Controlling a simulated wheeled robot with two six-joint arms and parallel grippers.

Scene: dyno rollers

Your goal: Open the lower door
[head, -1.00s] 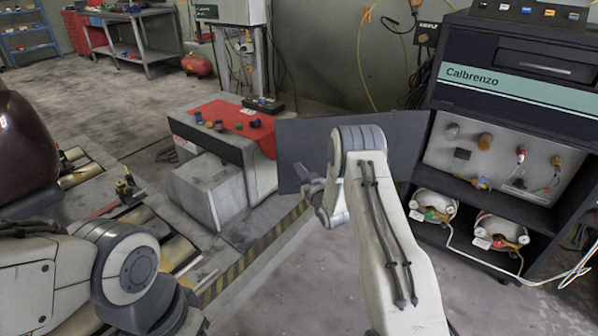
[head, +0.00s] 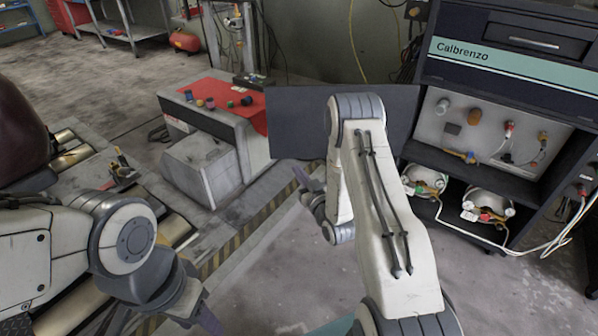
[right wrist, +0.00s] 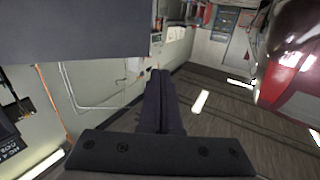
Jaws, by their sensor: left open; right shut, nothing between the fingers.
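The lower door (head: 295,125) is a flat dark panel standing swung wide open to the left of the Calbrenzo cabinet (head: 503,68). The cabinet's lower bay is exposed, showing a panel with knobs and two white cylinders on a shelf. My right arm covers part of the door in the head view. My right gripper (head: 308,188) is shut and empty, just below the door's lower edge in the picture. In the right wrist view its fingers (right wrist: 160,100) are together, and a dark panel, apparently the door, fills the upper left. My left gripper (head: 200,312) is open, low at the left, far from the door.
A grey bench with a red cloth (head: 222,98) stands left of the door. Floor rollers (head: 165,215) and a dark red car body (head: 22,125) lie further left. A white hose (head: 535,240) hangs at the cabinet's right. Floor before the cabinet is clear.

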